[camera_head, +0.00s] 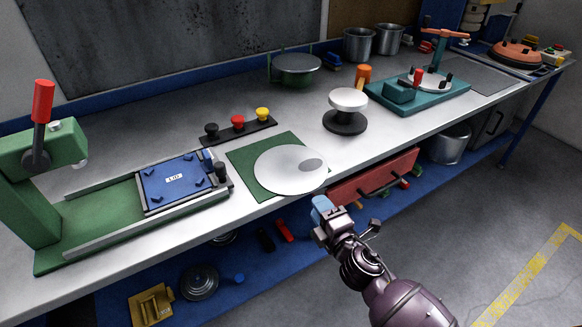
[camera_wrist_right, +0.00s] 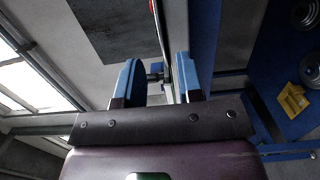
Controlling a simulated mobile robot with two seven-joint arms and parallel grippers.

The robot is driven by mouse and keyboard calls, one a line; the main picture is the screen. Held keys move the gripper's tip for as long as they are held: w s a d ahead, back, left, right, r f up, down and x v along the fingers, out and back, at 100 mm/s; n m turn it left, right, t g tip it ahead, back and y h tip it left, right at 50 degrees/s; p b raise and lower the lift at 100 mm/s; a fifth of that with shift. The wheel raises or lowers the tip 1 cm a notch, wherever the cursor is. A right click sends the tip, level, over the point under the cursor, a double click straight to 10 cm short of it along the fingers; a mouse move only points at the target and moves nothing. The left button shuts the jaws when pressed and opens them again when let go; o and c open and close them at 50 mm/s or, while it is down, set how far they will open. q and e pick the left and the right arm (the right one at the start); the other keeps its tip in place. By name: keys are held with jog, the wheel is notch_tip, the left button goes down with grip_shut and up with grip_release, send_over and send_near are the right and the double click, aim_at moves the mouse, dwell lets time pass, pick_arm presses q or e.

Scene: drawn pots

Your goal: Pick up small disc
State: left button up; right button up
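A small grey disc (camera_head: 313,165) lies flat on the right part of a larger white disc (camera_head: 280,170). The white disc rests on a green mat (camera_head: 247,168) at the front edge of the bench. My right gripper (camera_head: 320,206), with blue fingers, is in front of the bench edge, below and just right of the discs, apart from them. In the right wrist view its two blue fingers (camera_wrist_right: 157,75) stand apart with nothing held between them. The small disc cannot be made out in that view. My left gripper is not in view.
A white-topped black stand (camera_head: 348,100) is behind the mat to the right. A row of coloured knobs (camera_head: 238,122) is behind it. A green press fixture (camera_head: 110,215) stands left. A red drawer (camera_head: 372,177) and a blue lower shelf (camera_head: 330,224) are under the bench.

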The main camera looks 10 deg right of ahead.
jog(key=x, duration=0.5)
jog(key=shift+w+d+f, duration=0.1)
jog(key=shift+w, duration=0.05)
grip_shut()
